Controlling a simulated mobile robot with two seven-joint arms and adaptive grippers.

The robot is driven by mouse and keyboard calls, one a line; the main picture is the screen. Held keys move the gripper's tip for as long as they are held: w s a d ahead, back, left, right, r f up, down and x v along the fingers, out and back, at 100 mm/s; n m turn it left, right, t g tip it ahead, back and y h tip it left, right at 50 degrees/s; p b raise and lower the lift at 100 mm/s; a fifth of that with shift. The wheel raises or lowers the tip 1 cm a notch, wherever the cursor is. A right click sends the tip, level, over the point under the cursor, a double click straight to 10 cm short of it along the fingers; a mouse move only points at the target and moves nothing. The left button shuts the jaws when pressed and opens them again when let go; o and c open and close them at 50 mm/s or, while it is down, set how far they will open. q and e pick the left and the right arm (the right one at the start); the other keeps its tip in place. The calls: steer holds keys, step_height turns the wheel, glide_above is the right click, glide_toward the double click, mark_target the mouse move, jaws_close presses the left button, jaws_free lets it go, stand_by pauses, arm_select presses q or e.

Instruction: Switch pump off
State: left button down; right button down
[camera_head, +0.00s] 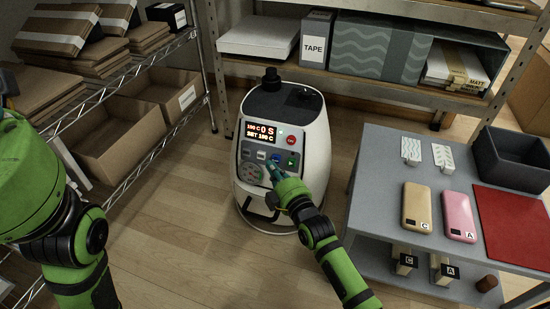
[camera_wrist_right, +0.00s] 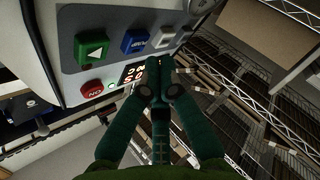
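The white rounded machine (camera_head: 316,150) stands on the floor with its control panel (camera_head: 268,150) facing me. Its lit display (camera_head: 262,132) appears to read 100 C, 0 S and SET 100 C. A red button (camera_head: 291,140), a green button (camera_head: 293,160) and a blue button (camera_head: 276,156) show on the panel. The wrist view also shows a white button (camera_wrist_right: 163,38) beside the blue one. My right gripper (camera_head: 273,170) is shut and empty, its tips in front of the lower panel; contact cannot be told. My left gripper is out of view.
A grey table (camera_head: 375,160) at right holds two phone-like cases (camera_head: 417,207), a red mat (camera_head: 515,215) and a dark bin (camera_head: 515,155). A wire shelf with cardboard boxes (camera_head: 120,130) stands left. Another shelf (camera_head: 390,92) is behind the machine. Wood floor is open in front.

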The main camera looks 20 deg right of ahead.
steer(key=s+a+p, duration=0.1)
steer(key=s+p, duration=0.1)
steer(key=s+a+r+p, duration=0.1)
steer(key=s+a+p, duration=0.1)
steer(key=shift+s+a+r+p, duration=0.15)
steer(key=shift+s+r+p, duration=0.05)
steer(key=shift+s+p, duration=0.2)
stand_by(1.9)
